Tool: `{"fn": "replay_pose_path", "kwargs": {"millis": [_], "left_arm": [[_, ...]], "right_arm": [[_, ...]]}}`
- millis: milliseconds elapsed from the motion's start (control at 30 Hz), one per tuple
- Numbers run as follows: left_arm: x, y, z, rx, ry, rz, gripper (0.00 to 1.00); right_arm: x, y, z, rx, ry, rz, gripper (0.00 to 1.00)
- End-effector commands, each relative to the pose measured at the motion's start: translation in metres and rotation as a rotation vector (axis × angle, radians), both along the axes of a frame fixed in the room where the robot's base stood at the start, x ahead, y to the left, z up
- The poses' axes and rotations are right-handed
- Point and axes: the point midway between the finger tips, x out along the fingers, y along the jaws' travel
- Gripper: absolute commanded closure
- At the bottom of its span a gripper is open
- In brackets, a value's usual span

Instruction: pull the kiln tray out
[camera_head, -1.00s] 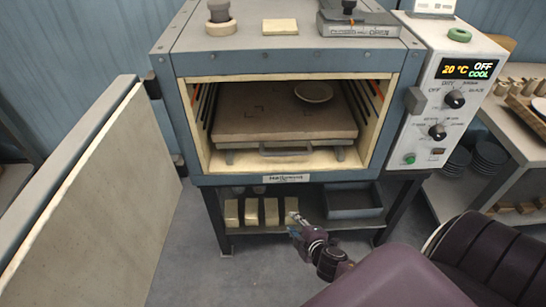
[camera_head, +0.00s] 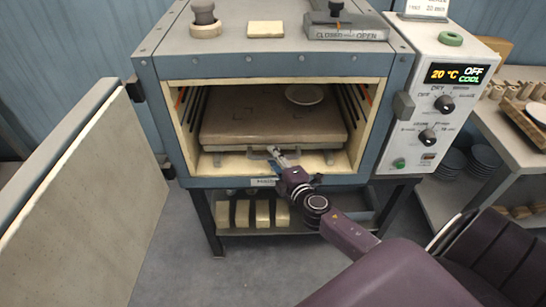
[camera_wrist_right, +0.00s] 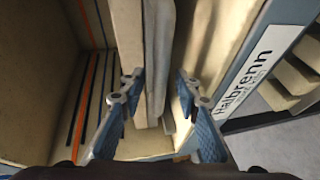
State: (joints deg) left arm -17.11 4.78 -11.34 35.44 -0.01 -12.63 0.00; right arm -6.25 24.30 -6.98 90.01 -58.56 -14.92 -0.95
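The kiln tray (camera_head: 255,120) is a brown slab inside the open kiln, with a small pale dish (camera_head: 304,94) on its back right. Its handle (camera_head: 258,154) is at the front edge, partly covered by my right gripper (camera_head: 279,157). That gripper reaches into the kiln mouth from below right. In the right wrist view its blue fingers (camera_wrist_right: 160,88) are spread apart, with the tray's pale edge (camera_wrist_right: 156,50) showing beyond and between them. I cannot tell whether either finger touches the handle. My left gripper is out of view.
The kiln door (camera_head: 85,195) stands swung open on the left. A control box (camera_head: 440,100) is on the kiln's right side. Below, a shelf holds several pale blocks (camera_head: 262,213). Grey floor in front of the kiln is partly free.

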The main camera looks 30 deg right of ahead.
Motion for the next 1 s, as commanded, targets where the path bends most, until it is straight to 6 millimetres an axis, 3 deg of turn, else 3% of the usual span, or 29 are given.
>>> {"fn": "replay_pose_path", "kwargs": {"millis": [400,667,1000], "left_arm": [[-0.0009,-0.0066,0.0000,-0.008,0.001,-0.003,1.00],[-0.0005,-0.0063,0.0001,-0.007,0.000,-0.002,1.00],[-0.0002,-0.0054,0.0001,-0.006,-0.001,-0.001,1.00]], "right_arm": [[0.0078,-0.0011,-0.0017,0.000,0.001,0.000,0.70],[0.0077,-0.0010,-0.0017,0.000,0.001,0.000,0.98],[0.0075,-0.0011,-0.0020,0.000,0.001,0.000,1.00]]}}
